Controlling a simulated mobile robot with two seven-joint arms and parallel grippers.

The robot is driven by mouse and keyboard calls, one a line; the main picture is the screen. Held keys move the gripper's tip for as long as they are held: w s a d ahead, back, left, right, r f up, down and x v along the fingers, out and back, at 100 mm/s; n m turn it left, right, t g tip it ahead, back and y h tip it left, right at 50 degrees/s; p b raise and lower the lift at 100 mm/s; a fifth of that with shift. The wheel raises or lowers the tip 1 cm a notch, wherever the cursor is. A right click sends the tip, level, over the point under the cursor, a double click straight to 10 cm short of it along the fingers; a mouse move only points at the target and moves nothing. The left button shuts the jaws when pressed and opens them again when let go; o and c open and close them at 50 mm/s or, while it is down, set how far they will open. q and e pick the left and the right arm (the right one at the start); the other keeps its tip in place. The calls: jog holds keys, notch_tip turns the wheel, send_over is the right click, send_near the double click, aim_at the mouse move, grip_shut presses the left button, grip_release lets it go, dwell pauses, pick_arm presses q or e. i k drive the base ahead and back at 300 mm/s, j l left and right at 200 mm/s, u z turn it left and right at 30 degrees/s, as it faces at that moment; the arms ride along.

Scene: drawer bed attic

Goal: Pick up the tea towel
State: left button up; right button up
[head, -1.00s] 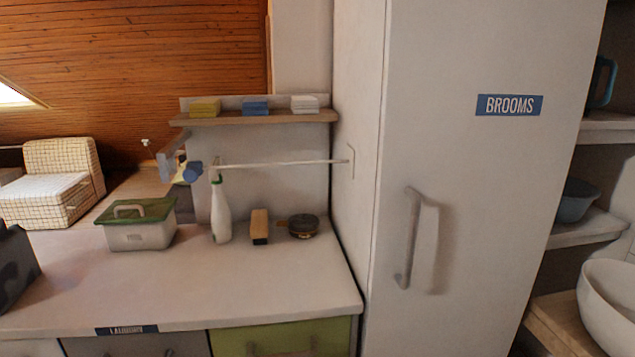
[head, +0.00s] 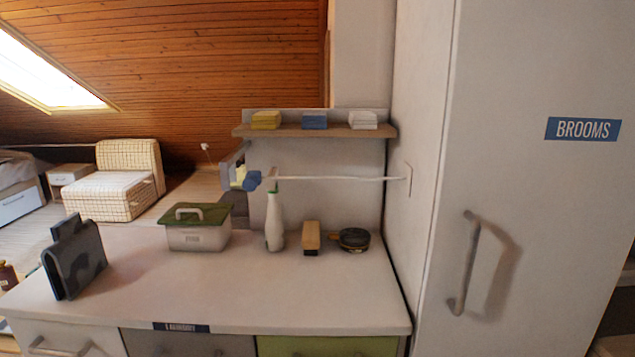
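No cloth in view is clearly marked as the tea towel. On the small wall shelf lie a folded yellow cloth (head: 265,120), a folded blue cloth (head: 314,121) and a folded white cloth (head: 363,120), side by side. A small blue and yellow item (head: 248,180) sits at the left end of the thin white rail (head: 335,178) below the shelf; I cannot tell what it is. The rail's span to the right is bare. Neither of my grippers is in view.
The counter (head: 240,300) holds a dark upright holder (head: 75,258), a green-lidded box (head: 197,228), a white bottle (head: 274,222), a brush-like block (head: 311,238) and a round dark tin (head: 352,240). The tall BROOMS cabinet (head: 510,190) bounds the right. The counter's front is clear.

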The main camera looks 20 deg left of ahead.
aim_at(77, 255)
jog(key=u, duration=1.8)
